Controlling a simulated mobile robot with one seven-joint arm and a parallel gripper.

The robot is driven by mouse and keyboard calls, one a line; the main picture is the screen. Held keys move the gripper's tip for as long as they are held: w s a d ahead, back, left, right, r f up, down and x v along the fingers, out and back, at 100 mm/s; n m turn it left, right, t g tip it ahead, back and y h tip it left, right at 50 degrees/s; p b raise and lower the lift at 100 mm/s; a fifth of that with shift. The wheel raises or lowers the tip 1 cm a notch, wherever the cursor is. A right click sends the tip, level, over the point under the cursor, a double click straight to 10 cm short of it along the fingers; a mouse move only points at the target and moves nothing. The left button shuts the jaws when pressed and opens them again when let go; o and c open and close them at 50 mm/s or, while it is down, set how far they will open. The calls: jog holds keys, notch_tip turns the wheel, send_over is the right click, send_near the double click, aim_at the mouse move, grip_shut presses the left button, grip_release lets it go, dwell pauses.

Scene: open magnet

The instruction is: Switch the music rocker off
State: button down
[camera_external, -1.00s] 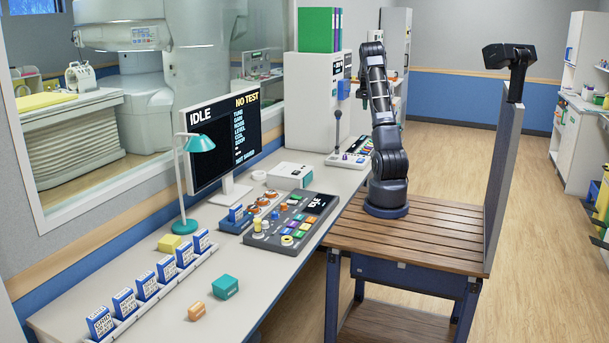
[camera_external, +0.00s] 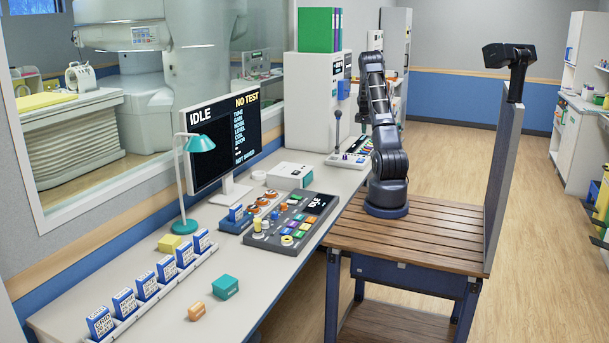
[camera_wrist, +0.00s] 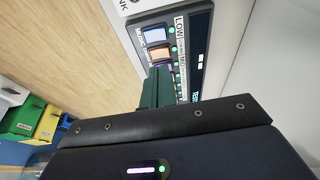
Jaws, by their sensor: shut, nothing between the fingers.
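The wrist view shows a dark panel (camera_wrist: 200,45) with a column of coloured rockers. A pale blue-white rocker (camera_wrist: 154,35) is at the top, with small lettering beside it that seems to read MUSIC. An orange rocker (camera_wrist: 159,53) is below it, and a purple one is partly hidden by my fingers. Green lights glow beside the rockers. My gripper (camera_wrist: 158,75) is shut and empty, its dark green fingers over the lower rockers; I cannot tell whether they touch.
A white cabinet (camera_external: 310,90) stands behind the microphone console. A larger button console (camera_external: 290,222), a monitor (camera_external: 222,140) and a teal lamp (camera_external: 199,143) stand nearer on the desk. A tall grey panel (camera_external: 503,170) edges the wooden table at right.

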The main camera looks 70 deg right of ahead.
send_near(362, 152)
jog(key=d+f, duration=0.2)
jog(key=f, duration=0.1)
jog(key=d+f, duration=0.1)
jog(key=f, duration=0.1)
jog(key=shift+w+f, duration=0.1)
jog(key=shift+f, duration=0.4)
jog(key=shift+w+f, duration=0.2)
jog(key=shift+f, duration=0.1)
jog(key=shift+s, duration=0.3)
jog(key=shift+s+r, duration=0.2)
jog(key=shift+s, duration=0.4)
jog(key=shift+r, duration=0.1)
